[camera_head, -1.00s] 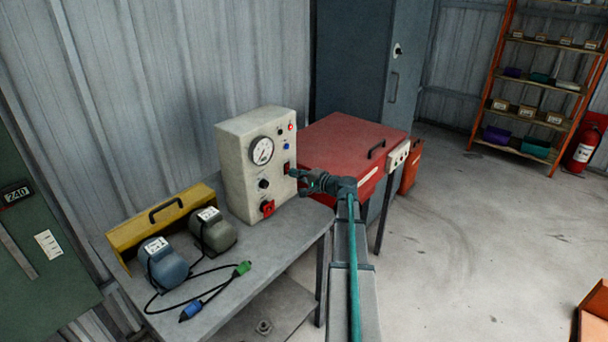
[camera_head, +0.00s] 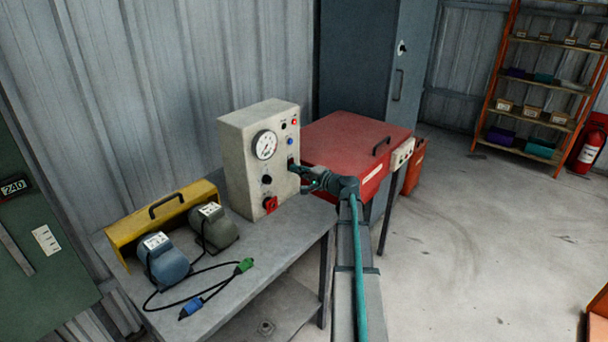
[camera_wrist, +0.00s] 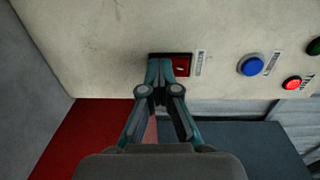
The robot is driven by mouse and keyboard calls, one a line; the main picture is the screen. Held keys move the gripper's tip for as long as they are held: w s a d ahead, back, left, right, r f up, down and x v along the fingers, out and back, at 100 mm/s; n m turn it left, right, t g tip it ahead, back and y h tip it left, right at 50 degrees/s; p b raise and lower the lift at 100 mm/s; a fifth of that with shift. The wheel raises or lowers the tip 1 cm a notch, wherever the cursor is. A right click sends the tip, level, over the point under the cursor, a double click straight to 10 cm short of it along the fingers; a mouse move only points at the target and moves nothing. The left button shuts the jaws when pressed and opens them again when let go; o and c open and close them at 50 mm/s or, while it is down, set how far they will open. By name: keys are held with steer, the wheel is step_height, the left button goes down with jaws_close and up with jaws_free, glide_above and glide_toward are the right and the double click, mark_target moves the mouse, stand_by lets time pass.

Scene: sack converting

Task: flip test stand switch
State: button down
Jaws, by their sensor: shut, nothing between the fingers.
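The test stand (camera_head: 247,150) is a cream box with a gauge, standing on the grey bench. Its switch is a red rocker in a dark frame on the front panel; in the wrist view the switch (camera_wrist: 181,66) shows just right of my fingertips. My gripper (camera_head: 297,168) is shut and empty, with its tips at the switch. In the wrist view my gripper (camera_wrist: 159,68) covers the left part of the switch. The tips look to be at or against it; contact cannot be told for sure.
A blue button (camera_wrist: 250,66) and a lit red lamp (camera_wrist: 291,83) sit right of the switch in the wrist view. A red rotary knob (camera_head: 270,204) is lower on the panel. A red cabinet (camera_head: 350,145) stands close behind my gripper. Two motors and cables lie on the bench.

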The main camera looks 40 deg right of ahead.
steer(key=shift+r, duration=0.1)
steer(key=f+b+v, duration=0.2)
steer(key=b+v, duration=0.1)
steer(key=v, duration=1)
steer(key=shift+s+f+b, duration=0.25)
steer(key=shift+s+b, duration=0.15)
steer(key=shift+s, duration=0.05)
steer(key=shift+d, duration=0.2)
